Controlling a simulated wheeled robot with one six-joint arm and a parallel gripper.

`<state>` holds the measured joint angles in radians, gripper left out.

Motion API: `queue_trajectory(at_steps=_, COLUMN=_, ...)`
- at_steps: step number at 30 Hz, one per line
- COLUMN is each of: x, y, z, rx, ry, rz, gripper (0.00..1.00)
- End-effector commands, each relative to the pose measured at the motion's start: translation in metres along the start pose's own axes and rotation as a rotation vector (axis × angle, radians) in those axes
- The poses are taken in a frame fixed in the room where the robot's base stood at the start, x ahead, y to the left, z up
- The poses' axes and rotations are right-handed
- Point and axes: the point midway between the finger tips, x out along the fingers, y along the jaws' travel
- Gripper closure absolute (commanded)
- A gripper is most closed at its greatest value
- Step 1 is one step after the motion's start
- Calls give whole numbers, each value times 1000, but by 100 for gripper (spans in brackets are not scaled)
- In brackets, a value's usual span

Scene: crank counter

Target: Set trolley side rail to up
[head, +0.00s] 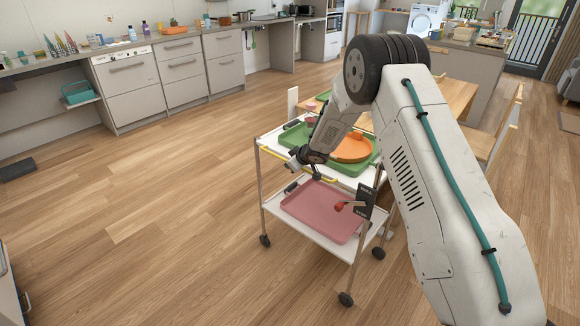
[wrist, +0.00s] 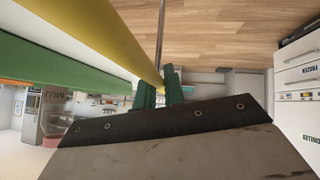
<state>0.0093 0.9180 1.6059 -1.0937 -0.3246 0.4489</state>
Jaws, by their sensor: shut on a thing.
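The trolley (head: 345,243) is white with two shelves, thin posts and black castors. Its yellow side rail (head: 272,152) runs along the near long edge of the top shelf. It also shows in the wrist view as a long yellow bar (wrist: 110,35). My gripper (head: 316,174) is at this rail, reaching down over the top shelf. In the wrist view its green fingers (wrist: 160,87) are shut around the far end of the bar. My arm hides part of the rail and top shelf, and I cannot tell the rail's exact height.
The top shelf carries a green tray (head: 293,139) and an orange round dish (head: 353,149). A pink tray (head: 318,211) lies on the lower shelf. A black panel (head: 366,198) and a red knob (head: 340,206) are at the right post. Floor left of the trolley is clear.

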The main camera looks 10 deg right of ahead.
Motion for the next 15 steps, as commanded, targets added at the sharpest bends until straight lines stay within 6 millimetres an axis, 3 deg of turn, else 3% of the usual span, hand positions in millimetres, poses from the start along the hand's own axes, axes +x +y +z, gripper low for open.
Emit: queue_trajectory(at_steps=15, x=-6, y=16, z=-7, rx=230, ry=2, rz=-227, gripper=100)
